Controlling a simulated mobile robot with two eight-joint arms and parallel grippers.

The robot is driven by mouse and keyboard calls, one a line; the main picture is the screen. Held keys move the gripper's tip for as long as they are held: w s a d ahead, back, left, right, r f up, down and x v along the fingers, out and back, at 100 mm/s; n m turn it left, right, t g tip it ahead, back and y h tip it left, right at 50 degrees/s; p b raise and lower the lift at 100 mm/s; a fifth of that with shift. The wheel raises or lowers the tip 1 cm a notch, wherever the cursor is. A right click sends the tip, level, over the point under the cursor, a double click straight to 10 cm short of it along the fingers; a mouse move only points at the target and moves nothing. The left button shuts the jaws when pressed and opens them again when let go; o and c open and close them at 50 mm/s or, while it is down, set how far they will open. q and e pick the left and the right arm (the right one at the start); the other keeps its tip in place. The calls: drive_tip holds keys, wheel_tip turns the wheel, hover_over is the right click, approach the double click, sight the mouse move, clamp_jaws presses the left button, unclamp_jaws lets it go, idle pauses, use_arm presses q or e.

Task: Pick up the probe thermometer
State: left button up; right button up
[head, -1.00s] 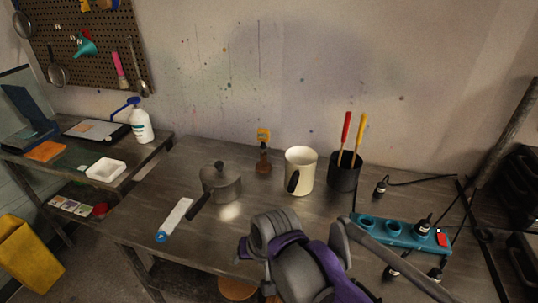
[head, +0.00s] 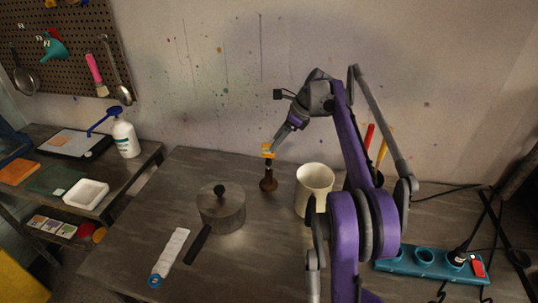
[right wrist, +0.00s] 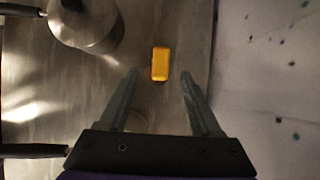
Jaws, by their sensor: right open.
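The probe thermometer (head: 268,151) shows as a yellow head on top of a dark brown holder (head: 268,182) that stands upright on the bench near the wall. The holder hides any probe below the head. My right gripper (head: 280,137) reaches down from above right, close to the yellow head. In the right wrist view the yellow head (right wrist: 160,64) lies between the lines of the two spread fingers, near their tips, with clear gaps on both sides. My right gripper (right wrist: 158,78) is open and empty. My left gripper is not in view.
A lidded pot (head: 222,210) stands left of the holder. A cream pitcher (head: 314,188) stands close on its right, partly behind my arm. A white strip with a blue end (head: 172,252) lies at the front. A teal power strip (head: 424,262) is at right.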

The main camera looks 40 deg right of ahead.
sight(264, 156)
drive_tip(key=x, duration=0.8)
drive_tip(key=shift+w+a+f, duration=0.1)
drive_tip(key=shift+w+f, duration=0.15)
clamp_jaws()
